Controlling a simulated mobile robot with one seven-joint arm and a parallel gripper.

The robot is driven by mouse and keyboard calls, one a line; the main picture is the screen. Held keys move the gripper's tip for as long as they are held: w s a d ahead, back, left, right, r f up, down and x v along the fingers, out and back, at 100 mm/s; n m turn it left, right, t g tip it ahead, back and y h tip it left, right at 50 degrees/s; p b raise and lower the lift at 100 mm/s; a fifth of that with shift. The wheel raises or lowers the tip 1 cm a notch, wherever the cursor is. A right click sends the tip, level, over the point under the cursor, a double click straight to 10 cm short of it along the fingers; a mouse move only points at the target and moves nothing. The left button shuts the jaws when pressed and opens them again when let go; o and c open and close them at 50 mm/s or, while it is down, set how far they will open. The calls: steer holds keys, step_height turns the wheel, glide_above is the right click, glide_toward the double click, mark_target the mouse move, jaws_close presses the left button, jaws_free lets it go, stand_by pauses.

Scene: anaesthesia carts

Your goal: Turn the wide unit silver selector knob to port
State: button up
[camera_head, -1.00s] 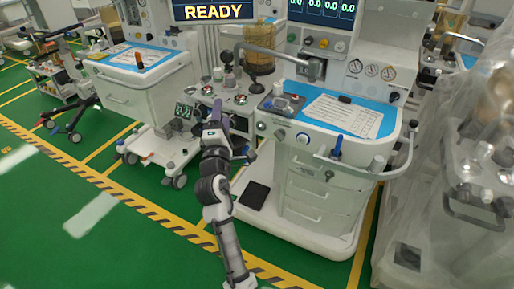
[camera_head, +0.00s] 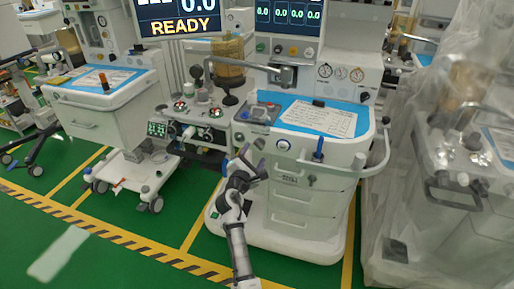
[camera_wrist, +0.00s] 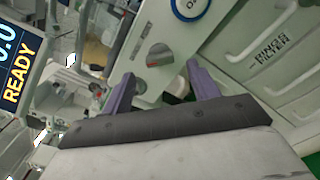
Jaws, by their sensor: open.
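The wide unit (camera_head: 300,150) is the white cart with a blue-edged top in the middle of the head view. Its silver selector knob (camera_wrist: 160,53) shows in the wrist view as a grey round knob with a raised grip on the pale front panel, with a small red mark by it. My gripper (camera_wrist: 160,72) is open, its two purple fingers pointing at the panel on either side below the knob, apart from it. In the head view my gripper (camera_head: 252,158) is at the unit's front left corner, where the knob is hard to make out.
A blue-ringed round dial (camera_wrist: 189,6) sits close to the knob on the same panel. A curved rail (camera_head: 368,165) juts out at the unit's front right. Drawers (camera_head: 293,205) lie below. A narrower cart (camera_head: 105,115) stands left, with green floor in front.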

mark_target(258, 147)
steer(key=shift+x, duration=2.3)
steer(key=c, duration=1)
